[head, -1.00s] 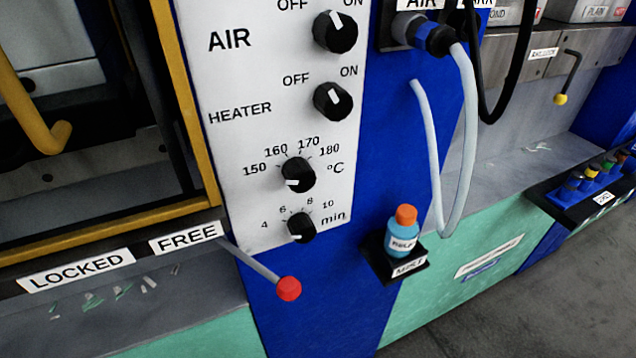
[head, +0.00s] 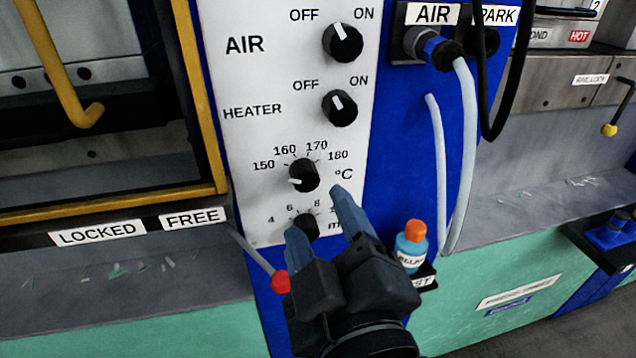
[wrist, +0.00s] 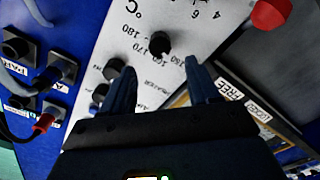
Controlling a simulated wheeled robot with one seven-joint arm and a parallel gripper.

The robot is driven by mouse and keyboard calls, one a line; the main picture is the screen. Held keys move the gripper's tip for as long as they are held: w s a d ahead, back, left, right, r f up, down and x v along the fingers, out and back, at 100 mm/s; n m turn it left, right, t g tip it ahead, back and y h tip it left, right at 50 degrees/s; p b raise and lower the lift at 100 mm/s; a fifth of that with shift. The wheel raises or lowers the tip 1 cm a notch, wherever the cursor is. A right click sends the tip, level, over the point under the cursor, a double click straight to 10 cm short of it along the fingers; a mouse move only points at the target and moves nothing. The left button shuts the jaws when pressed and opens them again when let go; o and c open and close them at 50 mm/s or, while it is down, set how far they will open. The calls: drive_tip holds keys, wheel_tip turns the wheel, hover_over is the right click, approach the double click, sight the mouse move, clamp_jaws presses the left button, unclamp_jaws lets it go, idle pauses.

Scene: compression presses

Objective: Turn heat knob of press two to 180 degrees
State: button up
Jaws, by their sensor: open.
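The heat knob (head: 304,175) is black and round, on a white panel (head: 250,60) under the marks 150 to 180 °C. Its white pointer faces left, a little below the 150 mark. It also shows in the wrist view (wrist: 159,43), between and beyond the fingertips. My gripper (head: 318,212) is open and empty, below and in front of the heat knob in the head view, apart from it as far as I can tell. In the wrist view, my gripper (wrist: 160,68) has one finger on each side of the knob's line.
The minute knob (head: 306,227) sits just below, partly behind my fingers. Heater (head: 339,108) and air (head: 342,42) knobs are above. A red-tipped lever (head: 280,282), a bottle (head: 410,247) and hanging hoses (head: 467,160) stand nearby. A small "2" label (head: 597,4) is far right.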

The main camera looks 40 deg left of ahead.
sight(305, 182)
drive_tip(key=shift+p+x, duration=0.6)
drive_tip(key=shift+x, duration=3.25)
drive_tip(key=c, duration=1)
drive_tip(key=shift+c, duration=0.2)
